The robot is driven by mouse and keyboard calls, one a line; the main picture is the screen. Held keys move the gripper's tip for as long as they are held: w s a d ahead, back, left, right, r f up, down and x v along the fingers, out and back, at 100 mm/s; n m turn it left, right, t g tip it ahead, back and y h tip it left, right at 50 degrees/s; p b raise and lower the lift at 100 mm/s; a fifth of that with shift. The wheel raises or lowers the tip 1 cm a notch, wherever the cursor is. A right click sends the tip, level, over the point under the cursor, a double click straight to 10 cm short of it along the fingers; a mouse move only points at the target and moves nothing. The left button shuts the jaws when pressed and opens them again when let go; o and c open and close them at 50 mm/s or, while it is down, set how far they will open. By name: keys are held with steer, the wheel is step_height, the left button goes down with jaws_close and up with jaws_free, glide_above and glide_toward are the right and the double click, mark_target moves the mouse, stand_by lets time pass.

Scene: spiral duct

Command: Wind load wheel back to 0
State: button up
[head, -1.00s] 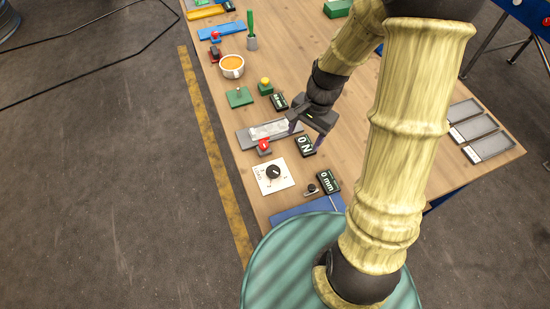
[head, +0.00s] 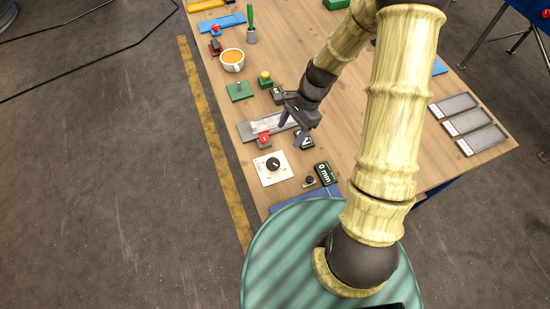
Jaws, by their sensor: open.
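The load wheel (head: 273,164) is a small black round knob with a light mark, on a white square plate (head: 263,180) with dark markings. It sits near the left edge of the bench, and its exact setting is too small to read. My gripper (head: 290,131) is open and empty, pointing down above the bench, up and to the right of the knob and apart from it. A dark display with a white N (head: 307,140) is partly hidden by a finger, so its number does not show.
A red button (head: 264,139) and a grey tray (head: 248,131) lie close above the plate. A small black knob (head: 309,180) and a "0 mm" display (head: 324,173) stand to the right. A cup (head: 232,61) is farther up. Bare wood lies right of the displays.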

mark_target(273, 163)
steer(key=p+x, duration=0.3)
steer(key=x, duration=1.1)
steer(key=shift+a+f, duration=0.1)
steer(key=shift+f, duration=0.15)
steer(key=c, duration=1)
